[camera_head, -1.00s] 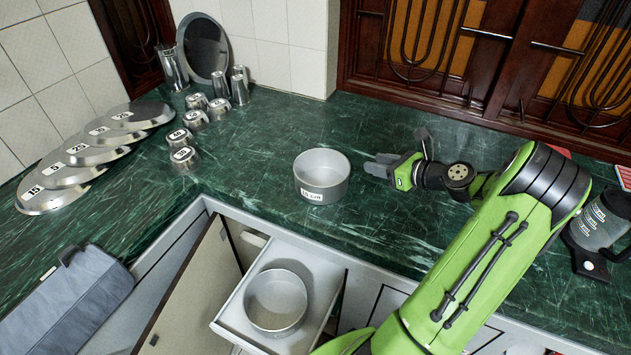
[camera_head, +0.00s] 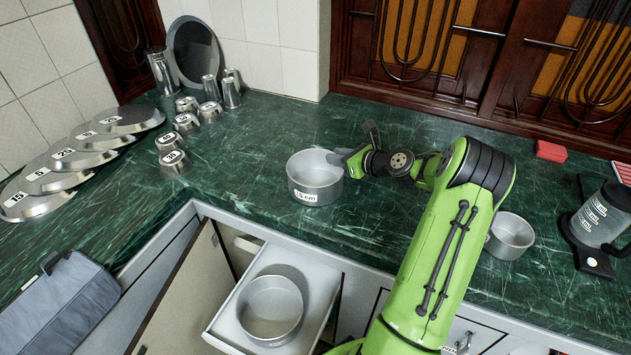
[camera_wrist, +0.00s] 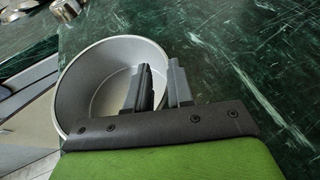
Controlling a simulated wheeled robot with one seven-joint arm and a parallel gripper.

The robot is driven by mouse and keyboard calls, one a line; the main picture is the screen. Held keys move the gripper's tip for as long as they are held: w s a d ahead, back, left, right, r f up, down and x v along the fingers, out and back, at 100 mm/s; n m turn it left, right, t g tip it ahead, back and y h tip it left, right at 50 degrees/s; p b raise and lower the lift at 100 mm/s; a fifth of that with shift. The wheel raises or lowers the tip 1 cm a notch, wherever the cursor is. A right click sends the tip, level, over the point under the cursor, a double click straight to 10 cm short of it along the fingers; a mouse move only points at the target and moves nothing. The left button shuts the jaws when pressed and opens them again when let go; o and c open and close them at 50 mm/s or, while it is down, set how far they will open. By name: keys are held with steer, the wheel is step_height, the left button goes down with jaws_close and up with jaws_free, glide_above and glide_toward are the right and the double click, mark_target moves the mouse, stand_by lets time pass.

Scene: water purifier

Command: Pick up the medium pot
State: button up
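A grey metal pot labelled "15 cm" (camera_head: 316,183) stands upright on the green counter. A second pot (camera_head: 271,309) sits in the open drawer, and a third pot (camera_head: 510,236) stands on the counter right of my arm. My gripper (camera_head: 346,157) is at the right rim of the "15 cm" pot. In the wrist view, my gripper (camera_wrist: 160,85) is open, with a gap between its fingers. One finger is over the inside of this pot (camera_wrist: 85,90), the other at or outside its right wall. I cannot tell whether they touch it.
Several lids (camera_head: 83,158) lie at the left, with small labelled metal cups (camera_head: 173,163) beside them. A dispenser (camera_head: 600,215) and a red block (camera_head: 551,151) are at the right. The open drawer (camera_head: 325,288) juts out below the counter edge.

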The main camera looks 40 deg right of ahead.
jaws_close()
